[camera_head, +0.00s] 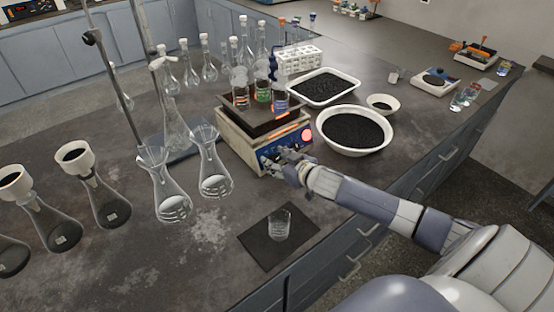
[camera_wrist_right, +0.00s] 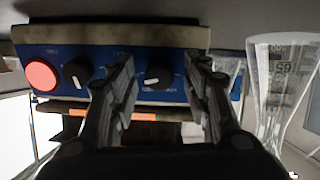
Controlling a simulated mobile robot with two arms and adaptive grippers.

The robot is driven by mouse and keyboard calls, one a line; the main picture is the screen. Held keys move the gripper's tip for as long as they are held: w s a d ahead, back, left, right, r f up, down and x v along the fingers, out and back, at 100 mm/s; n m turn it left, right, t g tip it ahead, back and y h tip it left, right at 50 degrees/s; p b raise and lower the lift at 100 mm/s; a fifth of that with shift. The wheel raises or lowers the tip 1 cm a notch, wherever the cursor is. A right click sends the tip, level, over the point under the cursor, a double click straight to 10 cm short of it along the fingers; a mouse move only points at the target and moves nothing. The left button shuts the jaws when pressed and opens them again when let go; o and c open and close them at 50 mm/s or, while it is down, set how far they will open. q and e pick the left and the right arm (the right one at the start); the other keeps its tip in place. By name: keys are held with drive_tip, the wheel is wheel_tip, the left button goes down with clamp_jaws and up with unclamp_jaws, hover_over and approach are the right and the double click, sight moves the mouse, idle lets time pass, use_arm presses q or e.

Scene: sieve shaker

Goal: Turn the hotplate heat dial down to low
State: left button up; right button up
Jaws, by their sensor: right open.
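The hotplate (camera_head: 235,140) stands on the bench with several small beakers of liquid on its dark top. In the right wrist view its blue front panel (camera_wrist_right: 110,60) appears upside down. A black dial (camera_wrist_right: 158,77) with a white mark lies between my right fingers. A second black dial (camera_wrist_right: 77,73) is to the left of the fingers, next to a glowing red round light (camera_wrist_right: 41,75). My right gripper (camera_head: 281,160) is at the hotplate's front panel; the wrist view shows its fingers (camera_wrist_right: 160,75) open, one on each side of the dial. Contact with the dial cannot be told. My left gripper is out of view.
Glass flasks (camera_head: 214,172) stand close to the left of the hotplate. A white bowl of black grains (camera_head: 354,131) and a tray (camera_head: 325,84) are to its right. A small beaker (camera_head: 279,224) stands on a dark mat (camera_head: 258,243) in front.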

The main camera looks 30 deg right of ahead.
clamp_jaws()
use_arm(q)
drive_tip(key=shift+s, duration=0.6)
